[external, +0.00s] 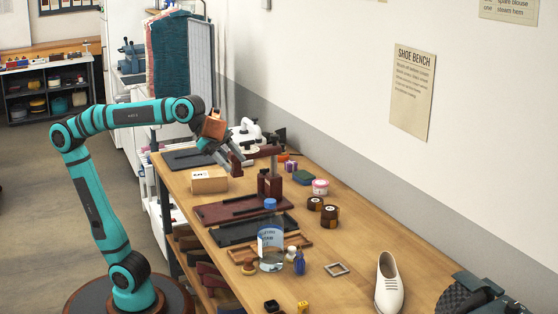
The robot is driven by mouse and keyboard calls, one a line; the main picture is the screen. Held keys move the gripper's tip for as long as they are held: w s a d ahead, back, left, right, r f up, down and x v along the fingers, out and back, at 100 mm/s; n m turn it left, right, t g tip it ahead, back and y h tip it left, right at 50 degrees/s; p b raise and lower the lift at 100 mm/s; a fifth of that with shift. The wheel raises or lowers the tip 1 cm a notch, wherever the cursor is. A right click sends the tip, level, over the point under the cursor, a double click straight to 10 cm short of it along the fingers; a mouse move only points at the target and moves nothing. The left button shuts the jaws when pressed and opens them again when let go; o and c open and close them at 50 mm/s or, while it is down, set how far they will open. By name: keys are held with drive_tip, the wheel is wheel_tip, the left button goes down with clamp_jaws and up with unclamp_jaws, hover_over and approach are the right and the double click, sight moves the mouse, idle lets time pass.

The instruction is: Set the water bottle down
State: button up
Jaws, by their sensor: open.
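The water bottle (270,246) is clear with a blue cap and a pale label. It stands upright on the wooden bench (355,215), near its front edge. My gripper (229,160) is open above the far part of the bench, behind the bottle and up to its left in the picture. It is clear of the bottle. The fingertips are small in this view, and I see nothing held between them.
A white shoe (389,284) is further right. Bare wood lies towards the wall.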

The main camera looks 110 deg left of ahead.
drive_tip(key=s+f+n+t, duration=0.1)
drive_tip(key=s+f+t, duration=0.2)
drive_tip(key=s, duration=0.5)
drive_tip(key=s+a+f+n+t+y, duration=0.1)
drive_tip(key=s+f+t, duration=0.3)
drive_tip(key=s, duration=0.5)
drive_tip(key=shift+f+n+t, duration=0.2)
drive_tip(key=shift+n+t, duration=0.3)
drive_tip(key=shift+n, duration=0.3)
drive_tip(key=shift+a, duration=0.1)
